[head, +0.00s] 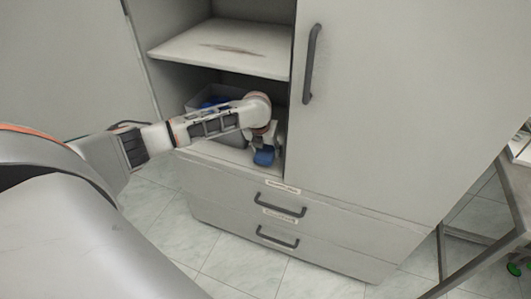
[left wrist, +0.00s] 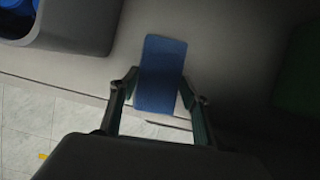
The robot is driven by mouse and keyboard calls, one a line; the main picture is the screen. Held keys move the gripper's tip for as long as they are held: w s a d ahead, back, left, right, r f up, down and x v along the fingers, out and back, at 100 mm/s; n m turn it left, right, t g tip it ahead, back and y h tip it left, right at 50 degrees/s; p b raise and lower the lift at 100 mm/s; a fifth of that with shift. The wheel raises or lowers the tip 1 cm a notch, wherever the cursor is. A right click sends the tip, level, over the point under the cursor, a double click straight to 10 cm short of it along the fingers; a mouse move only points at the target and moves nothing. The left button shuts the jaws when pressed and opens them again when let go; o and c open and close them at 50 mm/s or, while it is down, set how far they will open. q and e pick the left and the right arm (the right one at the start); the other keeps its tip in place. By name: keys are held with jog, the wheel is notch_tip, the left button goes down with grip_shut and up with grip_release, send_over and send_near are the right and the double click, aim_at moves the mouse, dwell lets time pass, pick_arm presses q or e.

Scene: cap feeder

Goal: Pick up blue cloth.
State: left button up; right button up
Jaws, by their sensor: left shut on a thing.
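The blue cloth (head: 264,157) is a small flat blue piece at the front of the open cabinet's lower compartment in the head view. In the left wrist view the cloth (left wrist: 161,75) shows as a blue rectangle between the fingers. My left gripper (head: 262,148) reaches into the compartment from the left, pointing down. In the left wrist view the left gripper (left wrist: 160,88) has a finger on each side of the cloth and is shut on it. Whether the cloth still touches the shelf is unclear. My right gripper is not in view.
A grey bin (head: 199,100) with blue things inside stands left of the arm in the compartment. An upper shelf (head: 225,48) is above. The closed cabinet door (head: 385,90) is at the right, with two drawers (head: 290,222) below. A dark green shape (left wrist: 298,72) shows at the wrist view's right.

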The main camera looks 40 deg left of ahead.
aim_at(267, 151)
pick_arm(q)
notch_tip(267, 151, up, 5)
jog(key=shift+w+r+p, duration=0.1)
jog(key=shift+r+p, duration=0.05)
jog(key=shift+p, duration=0.55)
jog(key=s+d+p, duration=0.2)
jog(key=s, duration=0.7)
jog(key=s+d+p, duration=0.2)
jog(key=s, duration=0.8)
jog(key=shift+s+d+f, duration=0.15)
jog(key=shift+d+f, duration=0.15)
jog(key=shift+f, duration=0.15)
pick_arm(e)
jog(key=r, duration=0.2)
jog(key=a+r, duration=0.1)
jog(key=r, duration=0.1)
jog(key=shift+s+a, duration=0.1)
pick_arm(q)
jog(key=shift+o, duration=0.9)
jog(key=shift+c, duration=1)
jog(key=shift+d, duration=0.1)
